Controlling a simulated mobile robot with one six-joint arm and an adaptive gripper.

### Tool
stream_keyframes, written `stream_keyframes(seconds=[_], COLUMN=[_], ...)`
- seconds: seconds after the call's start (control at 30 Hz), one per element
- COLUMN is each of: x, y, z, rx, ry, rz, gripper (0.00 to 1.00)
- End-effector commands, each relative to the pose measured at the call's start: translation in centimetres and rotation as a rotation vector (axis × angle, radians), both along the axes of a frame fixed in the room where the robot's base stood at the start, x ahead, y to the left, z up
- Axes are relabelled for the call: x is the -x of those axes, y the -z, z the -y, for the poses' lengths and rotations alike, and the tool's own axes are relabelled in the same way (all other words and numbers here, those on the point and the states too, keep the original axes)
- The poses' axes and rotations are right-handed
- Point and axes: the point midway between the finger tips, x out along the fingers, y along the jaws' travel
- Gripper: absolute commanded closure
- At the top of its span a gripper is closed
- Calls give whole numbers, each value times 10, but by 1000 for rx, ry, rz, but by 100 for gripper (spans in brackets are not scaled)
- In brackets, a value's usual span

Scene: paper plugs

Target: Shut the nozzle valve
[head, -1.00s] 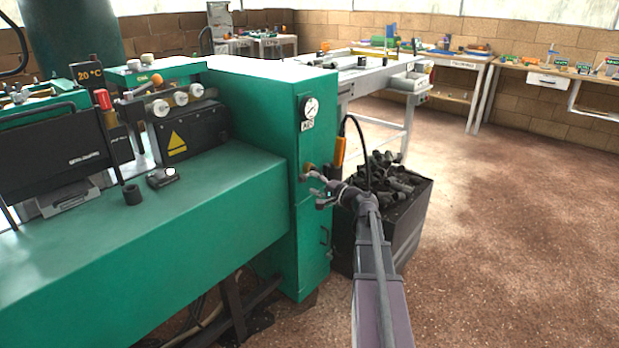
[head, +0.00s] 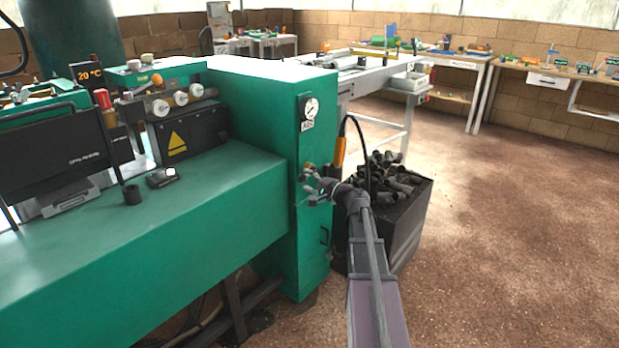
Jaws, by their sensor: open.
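My gripper (head: 309,189) is open, its fingers pointing left at the front face of the green cabinet (head: 312,225). A small brass-coloured fitting (head: 309,167) sits on that face just above my fingers. It may be the nozzle valve, but it is too small to tell whether it is open or shut. I cannot tell whether my fingers touch anything. An orange-handled tool (head: 340,152), perhaps the nozzle, stands upright just behind my gripper, with a curved black hose (head: 362,135) beside it. A round gauge (head: 311,108) with a label below is higher on the cabinet.
A dark bin (head: 408,232) of grey pieces stands right of the cabinet, behind my arm. The green machine bench (head: 180,225) fills the left. A white-framed table (head: 375,75) is behind. The brown floor (head: 520,230) at right is clear.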

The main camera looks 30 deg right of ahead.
Motion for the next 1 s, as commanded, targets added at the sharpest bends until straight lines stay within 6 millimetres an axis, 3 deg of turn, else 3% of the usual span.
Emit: stream_keyframes(seconds=[0.7,0.9,1.0], x=[-12,-12,-12], y=[0,0,0], z=[-5,-5,-5], rx=[0,0,0], ry=[0,0,0], rz=[0,0,0], gripper=[26,82,82])
